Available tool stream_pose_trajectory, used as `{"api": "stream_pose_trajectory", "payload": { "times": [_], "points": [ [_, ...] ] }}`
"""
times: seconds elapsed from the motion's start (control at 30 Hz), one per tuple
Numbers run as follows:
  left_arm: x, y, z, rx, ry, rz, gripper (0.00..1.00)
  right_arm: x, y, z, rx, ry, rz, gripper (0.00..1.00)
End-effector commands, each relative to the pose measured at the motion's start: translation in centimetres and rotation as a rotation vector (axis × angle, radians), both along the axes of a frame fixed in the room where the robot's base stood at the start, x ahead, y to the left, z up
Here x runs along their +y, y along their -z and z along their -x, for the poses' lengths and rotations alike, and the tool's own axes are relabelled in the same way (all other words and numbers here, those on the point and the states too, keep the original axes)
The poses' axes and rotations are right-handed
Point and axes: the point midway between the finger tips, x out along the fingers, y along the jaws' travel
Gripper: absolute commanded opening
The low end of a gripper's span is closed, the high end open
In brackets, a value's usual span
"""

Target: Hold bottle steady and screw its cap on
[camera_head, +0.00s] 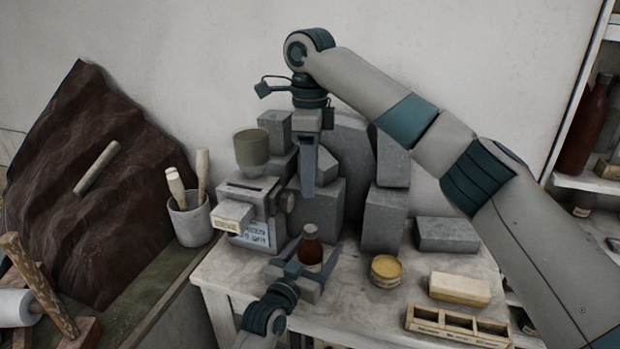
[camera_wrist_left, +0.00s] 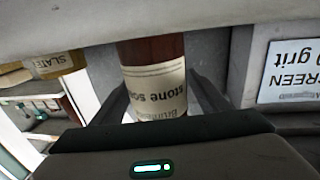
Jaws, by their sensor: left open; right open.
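The brown bottle (camera_head: 311,250) with a pale label stands upright on the table near its front left. My left gripper (camera_head: 314,254) is open, with one finger on either side of the bottle. In the left wrist view the bottle's labelled side (camera_wrist_left: 155,88) shows between the two spread fingers (camera_wrist_left: 163,98), with small gaps beside it. My right gripper (camera_head: 308,192) points down above the bottle, apart from its top. It is open, its fingers seen nearly edge-on. I cannot make out a separate cap; the bottle's top is too small to tell.
A grey machine with a hopper (camera_head: 252,150) stands left of the bottle, and grey stone blocks (camera_head: 383,220) behind. A yellow-topped tin (camera_head: 386,271), a cream block (camera_head: 459,289) and a divided wooden tray (camera_head: 457,326) lie to the right on the pale table (camera_head: 352,305).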

Motion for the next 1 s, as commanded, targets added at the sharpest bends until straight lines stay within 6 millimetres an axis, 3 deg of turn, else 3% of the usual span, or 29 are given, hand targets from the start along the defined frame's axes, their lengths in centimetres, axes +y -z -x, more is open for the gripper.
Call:
{"api": "stream_pose_trajectory", "payload": {
  "times": [0.37, 1.0],
  "points": [
    [1.3, 0.3, 2.6, 0.001, 0.0, 0.0, 0.69, 0.0, 1.1, 0.0, 0.0, 0.0, 0.0, 0.45],
    [6.7, 0.4, 13.0, 0.001, -0.001, -0.002, 0.69, 0.0, 4.6, 0.0, 0.0, 0.0, 0.0, 0.45]
  ]
}}
